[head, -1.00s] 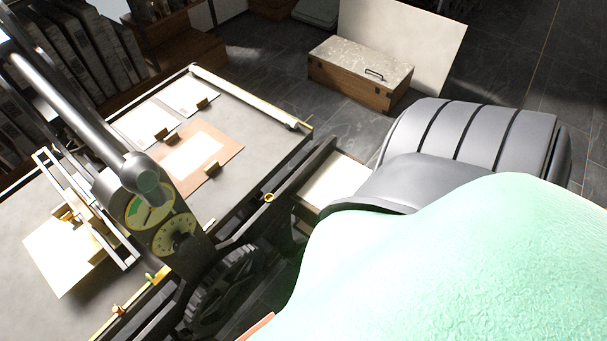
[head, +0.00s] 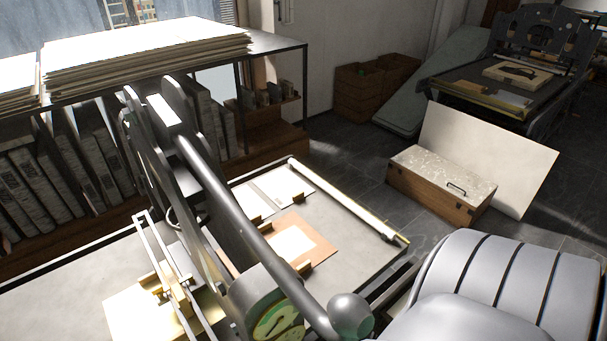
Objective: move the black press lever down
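The black press lever (head: 248,222) is a long dark bar. It slants from the upper middle-left of the head view down to a round dark knob (head: 350,314) near the bottom edge. The lever stands over the press bed (head: 60,272), beside a round housing with a greenish dial (head: 280,322) that is cut off by the bottom edge. Nothing is touching the lever or knob in view. Neither of my grippers is in view.
A brown board (head: 318,248) and pale sheets lie on the bed, with a white roller bar (head: 345,200) along its far edge. A shelf with paper stacks (head: 150,55) stands behind. A wooden chest (head: 438,190) and a leaning white panel (head: 500,165) are on the floor.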

